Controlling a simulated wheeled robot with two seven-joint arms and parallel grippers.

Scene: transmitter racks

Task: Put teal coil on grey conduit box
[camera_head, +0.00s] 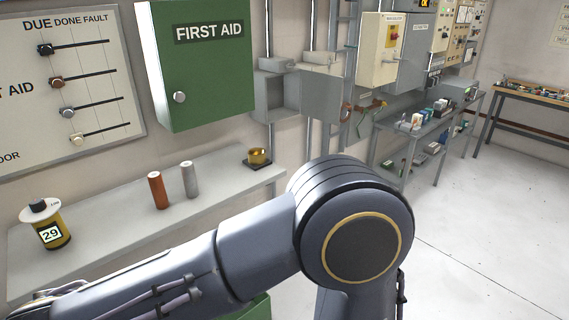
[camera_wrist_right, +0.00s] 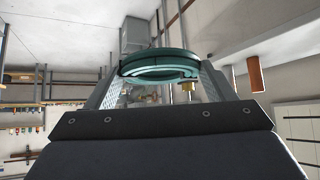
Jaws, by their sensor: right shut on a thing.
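The teal coil (camera_wrist_right: 160,70) is a flat ring between the two fingertips of my right gripper (camera_wrist_right: 158,72) in the right wrist view. The fingers are shut on it, one at each side, and it is clear of any surface. In the head view a grey box (camera_head: 272,96), likely the conduit box, is on the wall right of the green cabinet, with thin vertical conduit by it. A grey box (camera_wrist_right: 137,35) also shows beyond the coil in the wrist view; I cannot tell if it is the same. Neither gripper nor the coil shows in the head view.
The green first aid cabinet (camera_head: 205,75) juts out above. A large arm link of mine crosses the front.

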